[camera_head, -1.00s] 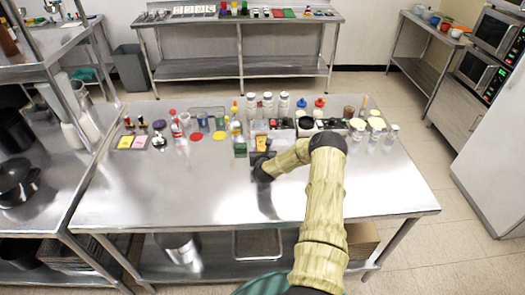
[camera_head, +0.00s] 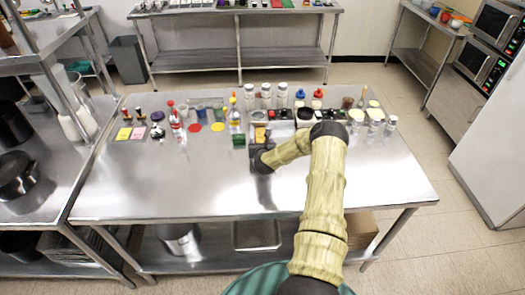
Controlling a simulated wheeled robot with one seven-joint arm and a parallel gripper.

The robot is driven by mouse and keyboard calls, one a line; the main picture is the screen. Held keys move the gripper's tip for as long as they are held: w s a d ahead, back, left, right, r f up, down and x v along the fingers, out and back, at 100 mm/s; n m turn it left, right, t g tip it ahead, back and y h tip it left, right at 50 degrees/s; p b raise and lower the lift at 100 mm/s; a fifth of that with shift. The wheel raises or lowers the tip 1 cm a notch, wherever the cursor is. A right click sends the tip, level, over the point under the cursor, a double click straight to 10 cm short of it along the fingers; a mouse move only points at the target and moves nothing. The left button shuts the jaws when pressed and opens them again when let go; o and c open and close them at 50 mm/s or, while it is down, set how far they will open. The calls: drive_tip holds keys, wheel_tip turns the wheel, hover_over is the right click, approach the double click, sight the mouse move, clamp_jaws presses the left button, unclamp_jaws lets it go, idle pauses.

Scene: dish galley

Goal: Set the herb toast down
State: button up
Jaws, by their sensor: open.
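My gripper (camera_head: 258,151) is dark and open, low over the back middle of the steel table (camera_head: 150,190). A small yellow-orange piece (camera_head: 260,133), which may be the herb toast, shows just beyond the fingers. It is too small for me to identify surely or to tell whether the fingers touch it. My arm hides part of the area to the right of the gripper.
Bottles, shakers and jars crowd the table's back edge, with a red-capped bottle (camera_head: 175,121) on the left and clear jars (camera_head: 389,127) on the right. The table's front is clear.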

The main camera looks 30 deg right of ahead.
drive_tip(key=b+v, duration=0.2)
drive_tip(key=v, duration=0.9)
drive_tip(key=shift+s+r, duration=0.1)
drive_tip(key=shift+a+r+n+y, duration=0.1)
drive_tip(key=shift+a+n+y, duration=0.2)
drive_tip(key=shift+n, duration=0.1)
drive_tip(key=s+a+r+n+g+y, duration=0.2)
drive_tip(key=a+r+n+y, duration=0.1)
drive_tip(key=a+n, duration=0.6)
drive_tip(key=s+a+r+n+g+y, duration=0.1)
drive_tip(key=s+a+r+n+y, duration=0.2)
drive_tip(key=a+n, duration=0.65)
drive_tip(key=s+a+r+n+g, duration=0.1)
drive_tip(key=s+r+n+g, duration=0.2)
drive_tip(key=s+n, duration=0.7)
drive_tip(key=s+a+r+n+g, duration=0.2)
drive_tip(key=s+r+n+g, duration=0.1)
drive_tip(key=s+r+n, duration=0.5)
drive_tip(key=s+n, duration=0.3)
drive_tip(key=n, duration=0.1)
drive_tip(key=shift+a+g+h, duration=0.3)
